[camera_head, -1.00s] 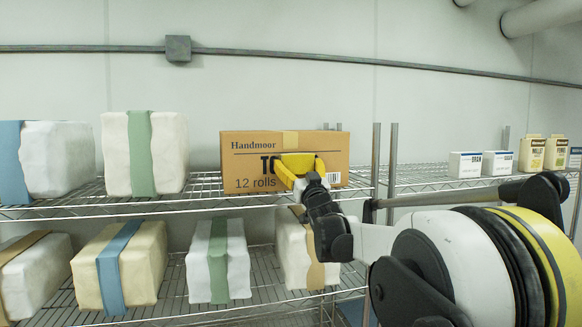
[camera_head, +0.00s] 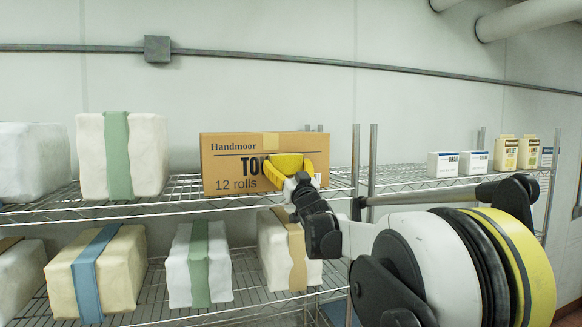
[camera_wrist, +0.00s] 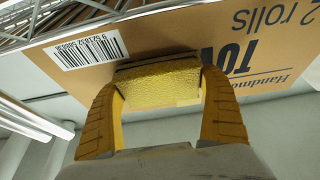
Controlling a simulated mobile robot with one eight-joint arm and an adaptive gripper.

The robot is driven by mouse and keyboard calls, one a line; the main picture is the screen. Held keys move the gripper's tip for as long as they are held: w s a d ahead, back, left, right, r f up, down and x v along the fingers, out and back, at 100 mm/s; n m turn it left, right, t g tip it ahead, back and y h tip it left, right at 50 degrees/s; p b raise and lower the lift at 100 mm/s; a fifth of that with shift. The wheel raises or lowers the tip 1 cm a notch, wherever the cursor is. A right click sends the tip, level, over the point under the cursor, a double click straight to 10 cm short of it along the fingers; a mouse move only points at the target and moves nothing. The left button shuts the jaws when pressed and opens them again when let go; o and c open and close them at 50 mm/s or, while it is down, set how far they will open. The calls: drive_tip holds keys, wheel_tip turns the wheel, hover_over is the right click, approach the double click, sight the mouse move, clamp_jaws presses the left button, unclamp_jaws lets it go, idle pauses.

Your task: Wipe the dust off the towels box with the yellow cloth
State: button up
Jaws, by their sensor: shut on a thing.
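The towels box (camera_head: 228,172) is a brown cardboard carton marked "12 rolls" on the upper wire shelf. It also shows upside down in the wrist view (camera_wrist: 140,28). My gripper (camera_head: 289,170) is in front of the right half of its front face. In the wrist view my gripper's yellow fingers (camera_wrist: 160,85) are shut on the yellow cloth (camera_wrist: 165,88), a textured block. The cloth is at the printed face and seems to touch it, covering part of the large lettering. I cannot make out dust on the box.
A white wrapped bundle with a green band (camera_head: 152,155) stands left of the box. More bundles fill the lower shelf (camera_head: 245,290). A shelf post (camera_head: 355,160) rises right of the box. Small cartons (camera_head: 442,164) stand farther right.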

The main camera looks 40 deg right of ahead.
sight(251, 163)
drive_tip(key=shift+w+a+b, duration=0.1)
drive_tip(key=shift+w+a, duration=0.4)
drive_tip(key=shift+a, duration=1.2)
drive_tip(key=shift+w+a+b, duration=0.15)
drive_tip(key=shift+w+a, duration=0.3)
drive_tip(key=shift+a, duration=1.25)
drive_tip(key=shift+w+a+b, duration=0.1)
drive_tip(key=shift+w+a, duration=0.4)
drive_tip(key=shift+a, duration=1.2)
drive_tip(key=shift+s, duration=0.1)
drive_tip(key=shift+s+a, duration=0.25)
drive_tip(key=shift+s, duration=0.65)
drive_tip(key=shift+s+a, duration=0.3)
drive_tip(key=shift+s, duration=0.65)
drive_tip(key=shift+s+a, duration=0.25)
drive_tip(key=shift+s, duration=0.65)
drive_tip(key=s, duration=0.2)
drive_tip(key=shift+s+a, duration=0.4)
drive_tip(key=shift+w, duration=0.1)
